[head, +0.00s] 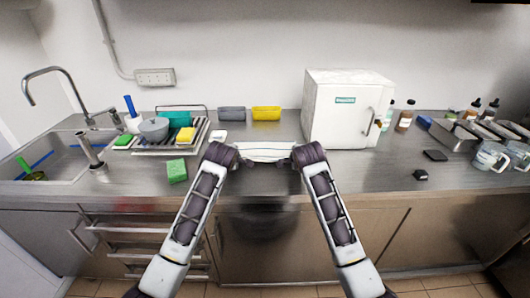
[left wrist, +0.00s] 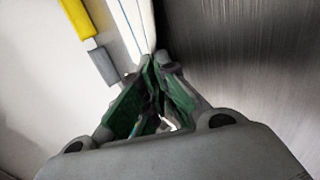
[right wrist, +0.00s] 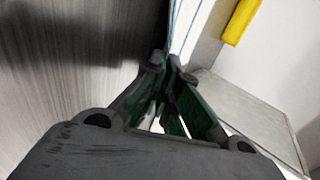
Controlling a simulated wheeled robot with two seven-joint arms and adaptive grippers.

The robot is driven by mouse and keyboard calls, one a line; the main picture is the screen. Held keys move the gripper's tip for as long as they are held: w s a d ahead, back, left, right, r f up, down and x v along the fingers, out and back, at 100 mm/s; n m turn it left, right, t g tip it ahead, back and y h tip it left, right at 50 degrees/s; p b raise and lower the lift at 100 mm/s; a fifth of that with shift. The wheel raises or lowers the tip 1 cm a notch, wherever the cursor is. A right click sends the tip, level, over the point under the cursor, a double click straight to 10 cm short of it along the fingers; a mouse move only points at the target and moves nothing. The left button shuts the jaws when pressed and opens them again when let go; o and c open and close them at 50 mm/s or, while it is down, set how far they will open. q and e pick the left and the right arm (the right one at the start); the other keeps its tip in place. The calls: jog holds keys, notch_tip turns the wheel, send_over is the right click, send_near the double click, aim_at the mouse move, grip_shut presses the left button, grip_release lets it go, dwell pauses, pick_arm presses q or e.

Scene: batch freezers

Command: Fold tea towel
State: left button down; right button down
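The white tea towel (head: 264,152) is stretched between my two wrists, over the counter in front of the wall. Its near edge shows as a pale strip with a blue line in the right wrist view (right wrist: 184,28); it also shows in the left wrist view (left wrist: 133,25). My left gripper (left wrist: 156,62) has its fingertips together at one end of the towel. My right gripper (right wrist: 166,64) has its fingertips together at the other end. In the head view my wrists hide the fingers. I cannot tell how far the towel is off the counter.
A dish rack (head: 168,146) and green sponge (head: 177,171) are at left, beside the sink (head: 50,160). Mugs (head: 489,157) are far right.

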pick_arm(q)
jog(key=shift+s+f, duration=0.25)
jog(key=shift+s, duration=0.05)
pick_arm(e)
jog(key=shift+s+f, duration=0.25)
jog(key=shift+s, duration=0.05)
pick_arm(q)
jog(key=c, duration=1.4)
grip_release()
pick_arm(e)
jog(key=c, duration=1.4)
grip_release()
pick_arm(q)
jog(key=shift+o, duration=0.2)
pick_arm(e)
jog(key=shift+o, duration=0.2)
